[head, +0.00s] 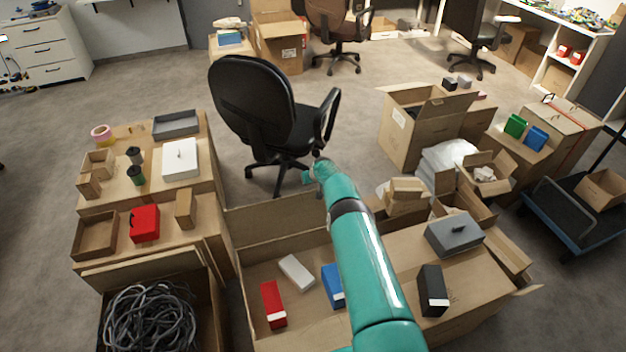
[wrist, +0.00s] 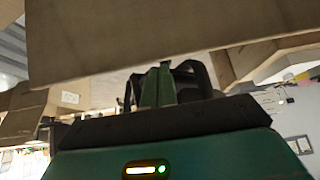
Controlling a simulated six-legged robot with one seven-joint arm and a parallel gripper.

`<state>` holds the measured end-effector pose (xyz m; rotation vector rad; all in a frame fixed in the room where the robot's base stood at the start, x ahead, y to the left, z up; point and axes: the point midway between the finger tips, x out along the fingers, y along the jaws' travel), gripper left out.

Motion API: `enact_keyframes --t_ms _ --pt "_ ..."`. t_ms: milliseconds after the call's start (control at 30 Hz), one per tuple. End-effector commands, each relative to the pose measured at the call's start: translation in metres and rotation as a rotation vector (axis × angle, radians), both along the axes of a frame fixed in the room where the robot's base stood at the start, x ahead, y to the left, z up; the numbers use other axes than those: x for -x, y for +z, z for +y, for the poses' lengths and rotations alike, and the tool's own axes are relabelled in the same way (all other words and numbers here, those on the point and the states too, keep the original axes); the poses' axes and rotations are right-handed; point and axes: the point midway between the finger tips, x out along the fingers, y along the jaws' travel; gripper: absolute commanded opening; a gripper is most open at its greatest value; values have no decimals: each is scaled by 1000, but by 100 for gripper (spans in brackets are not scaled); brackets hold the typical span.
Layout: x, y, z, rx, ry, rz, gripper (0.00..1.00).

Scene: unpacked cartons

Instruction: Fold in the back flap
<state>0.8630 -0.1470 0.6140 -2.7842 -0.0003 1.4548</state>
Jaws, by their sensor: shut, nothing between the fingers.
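The open carton stands at bottom centre in the head view. Its back flap (head: 275,222) stands up along the far edge, and my arm crosses in front of its right part. My gripper (head: 312,172) is beyond the flap's top edge, near the black chair, small and partly hidden by my wrist. In the wrist view my gripper (wrist: 158,85) has its fingers together and empty. A broad cardboard panel (wrist: 170,35), probably the back flap, fills the top of that view. I cannot tell whether the gripper touches it.
Inside the carton lie a red box (head: 273,304), a white box (head: 296,272) and a blue box (head: 333,286). A black office chair (head: 262,110) stands just behind. Loaded cartons flank it: a grey lidded box (head: 454,235) at right, a red box (head: 145,223) at left.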

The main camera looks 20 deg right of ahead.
Motion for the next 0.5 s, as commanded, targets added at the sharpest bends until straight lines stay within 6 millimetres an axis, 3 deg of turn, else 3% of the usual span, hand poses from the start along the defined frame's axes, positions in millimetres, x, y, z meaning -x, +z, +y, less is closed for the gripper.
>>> enact_keyframes --t_ms 500 --pt "23 3 -1 -1 -1 0 0"
